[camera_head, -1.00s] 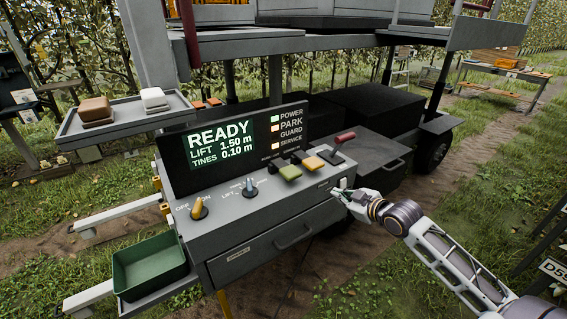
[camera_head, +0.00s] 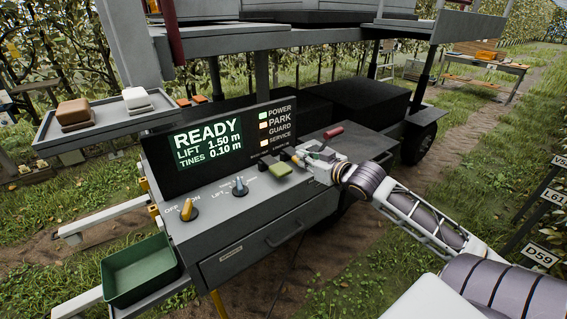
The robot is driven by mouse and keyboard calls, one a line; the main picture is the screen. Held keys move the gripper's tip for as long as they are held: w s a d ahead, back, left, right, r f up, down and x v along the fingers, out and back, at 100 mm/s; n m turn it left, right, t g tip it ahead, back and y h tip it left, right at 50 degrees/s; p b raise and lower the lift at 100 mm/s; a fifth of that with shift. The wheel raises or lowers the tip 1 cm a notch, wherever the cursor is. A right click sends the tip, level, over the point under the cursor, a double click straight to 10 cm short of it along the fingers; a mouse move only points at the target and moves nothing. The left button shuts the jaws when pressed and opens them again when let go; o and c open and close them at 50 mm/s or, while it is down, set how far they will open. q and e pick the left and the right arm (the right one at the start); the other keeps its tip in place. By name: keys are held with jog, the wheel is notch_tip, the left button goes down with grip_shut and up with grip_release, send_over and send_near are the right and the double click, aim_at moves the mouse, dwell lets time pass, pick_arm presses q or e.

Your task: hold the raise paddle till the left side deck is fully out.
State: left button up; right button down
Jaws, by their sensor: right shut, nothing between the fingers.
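The grey control console (camera_head: 232,213) stands in front of me. On its top are a green paddle (camera_head: 280,169) and a red-handled lever (camera_head: 333,132). A yellow paddle seen earlier just right of the green one is now hidden by my right gripper. I cannot read which paddle is for raising. My right gripper (camera_head: 312,160) is shut and empty over the paddle row, right of the green paddle. I cannot tell whether it touches a paddle. The display (camera_head: 208,144) reads READY, LIFT 1.50 m, TINES 0.10 m. I cannot pick out the left side deck. My left gripper is not in view.
A blue selector knob (camera_head: 239,187) and a yellow OFF/ON knob (camera_head: 187,210) sit left of the paddles. A tray (camera_head: 103,121) holds a brown and a white block. A green bin (camera_head: 140,270) hangs at lower left. Grey platform structure overhangs the console.

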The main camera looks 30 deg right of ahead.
jog(key=shift+m, duration=0.4)
jog(key=shift+w, duration=0.2)
jog(key=p, duration=0.1)
send_over(285, 170)
jog(key=shift+s+d+f, duration=0.1)
jog(key=shift+f, duration=3.15)
